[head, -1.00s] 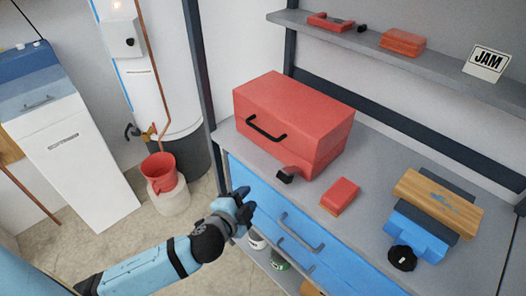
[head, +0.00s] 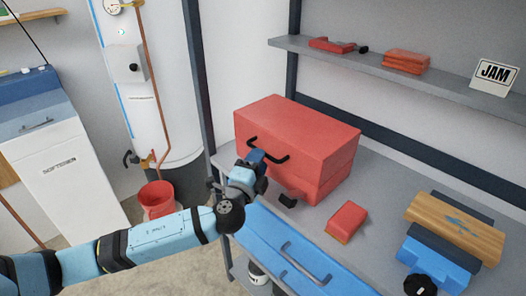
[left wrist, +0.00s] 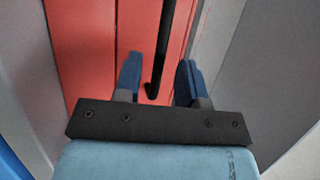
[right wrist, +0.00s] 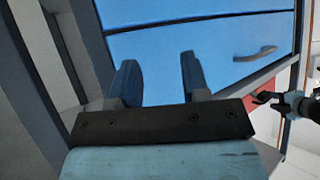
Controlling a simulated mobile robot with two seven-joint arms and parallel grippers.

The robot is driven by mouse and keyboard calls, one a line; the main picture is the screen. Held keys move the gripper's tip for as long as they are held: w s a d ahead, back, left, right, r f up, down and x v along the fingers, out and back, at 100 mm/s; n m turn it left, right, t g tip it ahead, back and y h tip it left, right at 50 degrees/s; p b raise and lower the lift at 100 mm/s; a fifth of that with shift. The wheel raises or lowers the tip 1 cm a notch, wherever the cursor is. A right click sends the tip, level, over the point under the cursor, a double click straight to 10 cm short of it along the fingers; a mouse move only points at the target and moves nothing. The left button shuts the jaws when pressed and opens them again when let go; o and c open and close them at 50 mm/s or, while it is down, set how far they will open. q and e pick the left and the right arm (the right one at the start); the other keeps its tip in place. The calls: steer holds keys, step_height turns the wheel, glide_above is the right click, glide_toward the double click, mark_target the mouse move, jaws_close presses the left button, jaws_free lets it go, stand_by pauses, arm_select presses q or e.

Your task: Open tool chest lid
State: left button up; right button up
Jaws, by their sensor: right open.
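The red tool chest (head: 310,140) stands on the grey workbench with its lid closed. A black handle (head: 275,158) is on its front face. My left gripper (head: 256,162) is at the left part of this handle. In the left wrist view the left gripper (left wrist: 158,78) is open, and the black handle bar (left wrist: 163,45) runs between its two blue fingers with room on both sides. The chest's red front (left wrist: 95,40) fills the space behind. My right gripper (right wrist: 155,75) shows only in its own wrist view, open and empty, before the blue drawers (right wrist: 215,45).
On the workbench (head: 385,185) a red block (head: 346,221) and a blue vise with a wooden block (head: 455,226) stand to the right of the chest. A shelf (head: 440,80) with red items and a JAM sign hangs above. A red bucket (head: 158,196) stands on the left.

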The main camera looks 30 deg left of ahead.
mark_target(288, 137)
arm_select(q)
steer(key=w, duration=0.3)
steer(key=shift+w+a+r, duration=0.1)
steer(key=shift+w+r, duration=0.1)
steer(key=shift+r, duration=0.1)
jaws_close()
